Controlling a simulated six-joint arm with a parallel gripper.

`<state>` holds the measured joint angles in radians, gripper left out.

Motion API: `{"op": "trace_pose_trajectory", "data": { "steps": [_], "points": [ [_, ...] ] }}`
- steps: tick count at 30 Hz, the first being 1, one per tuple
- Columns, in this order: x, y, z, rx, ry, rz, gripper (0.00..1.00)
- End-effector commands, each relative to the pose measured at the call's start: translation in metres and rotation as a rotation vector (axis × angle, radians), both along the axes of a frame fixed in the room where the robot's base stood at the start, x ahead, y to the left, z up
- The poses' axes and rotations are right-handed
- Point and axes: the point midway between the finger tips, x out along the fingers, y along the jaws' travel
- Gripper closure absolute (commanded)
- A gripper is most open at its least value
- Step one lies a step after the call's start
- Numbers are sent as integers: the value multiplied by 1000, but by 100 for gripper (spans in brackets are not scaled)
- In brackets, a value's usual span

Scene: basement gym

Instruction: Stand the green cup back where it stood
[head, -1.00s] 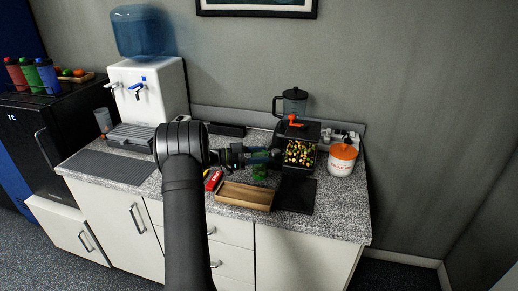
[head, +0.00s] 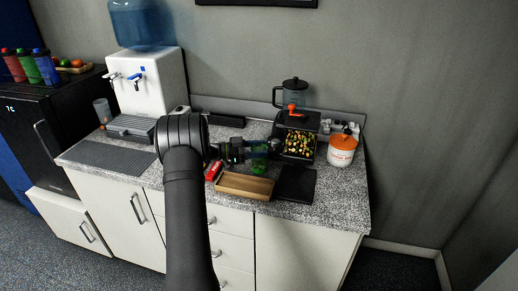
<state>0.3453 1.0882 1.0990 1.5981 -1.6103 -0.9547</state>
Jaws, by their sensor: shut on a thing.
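The green cup (head: 258,162) is see-through green and small in the head view. It is at the front left of the black dispenser, behind the wooden tray. My gripper (head: 263,150) reaches in from the left and is shut on the cup. The fingers cover part of its upper side. The cup looks upright; I cannot tell whether its base touches the counter.
A black dispenser (head: 298,146) with mixed pieces and an orange crank stands close right. A wooden tray (head: 245,194), black mat (head: 295,185) and red object (head: 213,170) lie in front. A white jar (head: 341,153) stands right. A grey mat (head: 105,157) covers the counter's left.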

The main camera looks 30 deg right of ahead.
Motion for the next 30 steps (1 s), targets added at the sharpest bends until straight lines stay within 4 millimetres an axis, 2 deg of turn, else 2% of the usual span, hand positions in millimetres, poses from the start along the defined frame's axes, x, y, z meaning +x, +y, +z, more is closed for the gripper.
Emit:
{"op": "trace_pose_trajectory", "data": {
  "steps": [18, 29, 30],
  "points": [
    [-1, 0, -20, 9, 6, 3, 87],
    [-2, 0, -23, 11, 5, 1, 87],
    [-2, 0, -23, 11, 5, 1, 41]
  ]
}}
